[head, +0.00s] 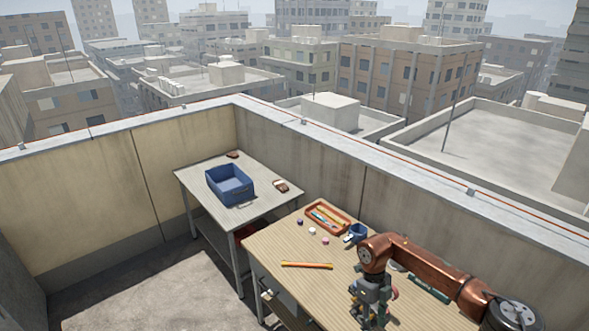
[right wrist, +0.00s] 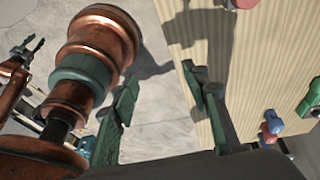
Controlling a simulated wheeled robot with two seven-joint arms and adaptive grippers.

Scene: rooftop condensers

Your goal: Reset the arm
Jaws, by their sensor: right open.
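My right arm (head: 425,262), copper-coloured, comes in from the right in the head view and is bent at the elbow. My right gripper (head: 371,303) points down over the front part of the wooden table (head: 330,295). In the right wrist view its two green fingers (right wrist: 163,108) stand apart, with nothing between them. Through the gap I see pale floor and the table's edge. At the left edge of the wrist view are copper arm parts and a small dark jaw-like shape (right wrist: 30,52); it may be my left gripper, but its opening is unclear. No left arm shows in the head view.
The table holds an orange tray (head: 328,217) with tools, a blue cup (head: 357,231), an orange stick (head: 306,265), several small items and a dark green object (head: 430,289) near the arm. A second table (head: 243,214) bears a blue crate (head: 229,185). A parapet wall (head: 320,165) stands behind.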

